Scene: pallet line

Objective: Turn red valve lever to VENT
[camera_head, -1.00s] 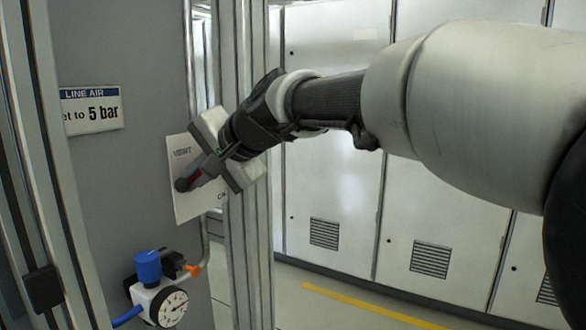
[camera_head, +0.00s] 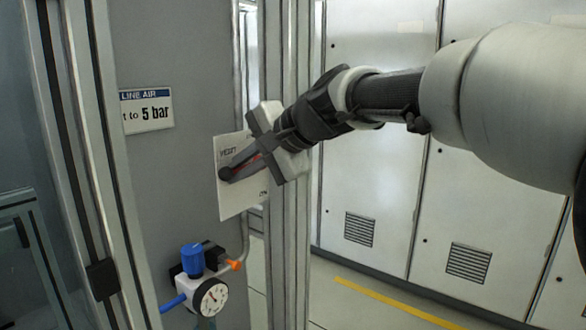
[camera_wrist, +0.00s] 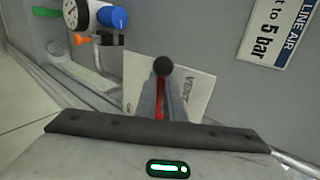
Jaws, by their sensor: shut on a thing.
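The red valve lever (camera_wrist: 160,92) has a dark round knob (camera_wrist: 163,66) at its end. My gripper (camera_wrist: 161,100) is shut on the lever, one finger on each side, with the knob sticking out past the fingertips. Behind it is a white plate (camera_head: 229,206). In the head view the knob is just below the VENT word (camera_head: 228,153), at the plate's left side. In the wrist view VENT lies right of the lever. A second marking at the plate's lower right is only partly readable. The gripper (camera_head: 245,166) hides most of the lever in the head view.
A regulator with a blue knob (camera_head: 192,257) and a gauge (camera_head: 214,299) is mounted below the plate. A LINE AIR sign (camera_head: 147,112) is on the grey panel at upper left. Metal posts (camera_head: 290,225) stand close to the plate's right. Grey cabinets (camera_head: 375,180) stand behind.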

